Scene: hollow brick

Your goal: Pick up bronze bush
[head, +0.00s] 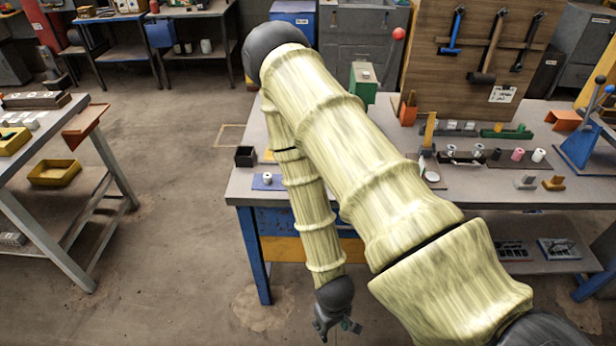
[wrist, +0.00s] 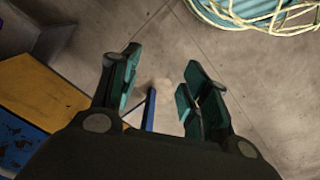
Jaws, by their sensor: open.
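My gripper (head: 338,328) hangs low in front of the workbench (head: 240,188), beyond its front edge and below its top. In the wrist view my gripper (wrist: 158,88) is open with nothing between the fingers, and the floor shows behind them. I cannot pick out a bronze bush for certain. Small cylinders stand on the bench right of my arm: a dark one (head: 496,154), a pink one (head: 517,155) and a white one (head: 538,156). My arm hides part of the bench top.
A pale cylinder (head: 267,178) stands on a blue mat beside a black open box (head: 245,156). A tool board (head: 485,50) rises at the back. A blue press (head: 585,145) stands at right.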

